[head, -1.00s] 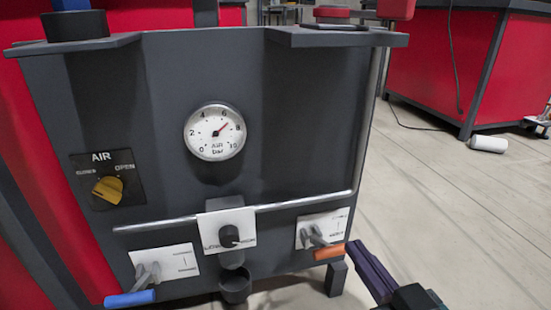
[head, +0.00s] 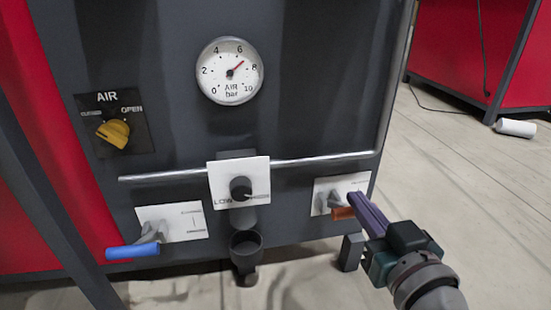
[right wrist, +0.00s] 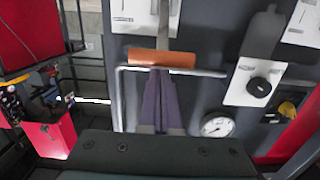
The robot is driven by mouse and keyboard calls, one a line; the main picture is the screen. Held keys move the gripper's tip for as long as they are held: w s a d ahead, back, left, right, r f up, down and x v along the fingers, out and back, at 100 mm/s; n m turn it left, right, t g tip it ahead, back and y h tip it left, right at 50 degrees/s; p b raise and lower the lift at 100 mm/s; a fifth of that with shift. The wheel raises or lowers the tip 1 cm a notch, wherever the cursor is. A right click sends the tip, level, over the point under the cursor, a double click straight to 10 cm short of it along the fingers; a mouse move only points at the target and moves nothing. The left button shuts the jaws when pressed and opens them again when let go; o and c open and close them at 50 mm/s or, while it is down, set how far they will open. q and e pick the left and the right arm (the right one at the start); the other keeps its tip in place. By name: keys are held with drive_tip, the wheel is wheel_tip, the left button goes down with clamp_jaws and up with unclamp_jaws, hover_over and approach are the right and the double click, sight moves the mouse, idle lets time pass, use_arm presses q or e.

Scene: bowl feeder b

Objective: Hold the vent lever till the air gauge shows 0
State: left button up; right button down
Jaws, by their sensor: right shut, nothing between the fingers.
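The round white air gauge (head: 230,72) on the grey panel has its needle between 6 and 8 bar. A lever with an orange handle (head: 343,213) is at the panel's lower right, and one with a blue handle (head: 132,251) at the lower left. Their plates are too small to read, so I cannot tell which is the vent lever. My right gripper (head: 353,200) is shut and empty, its purple fingertips at the orange handle. In the right wrist view the fingertips (right wrist: 160,75) lie against or just short of the orange handle (right wrist: 162,59); contact is unclear. My left gripper is out of view.
A yellow AIR knob (head: 113,133) is at left. A black knob (head: 240,188) on a white plate sits mid-panel above a dark cup (head: 245,243). A grey rail (head: 310,160) crosses the panel above the levers. Floor at right is open, with a white cylinder (head: 515,128).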

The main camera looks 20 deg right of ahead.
drive_tip(key=shift+s+f, duration=0.1)
drive_tip(key=shift+s+a+f, duration=0.1)
drive_tip(key=shift+s+f, duration=0.15)
drive_tip(key=shift+f, duration=0.1)
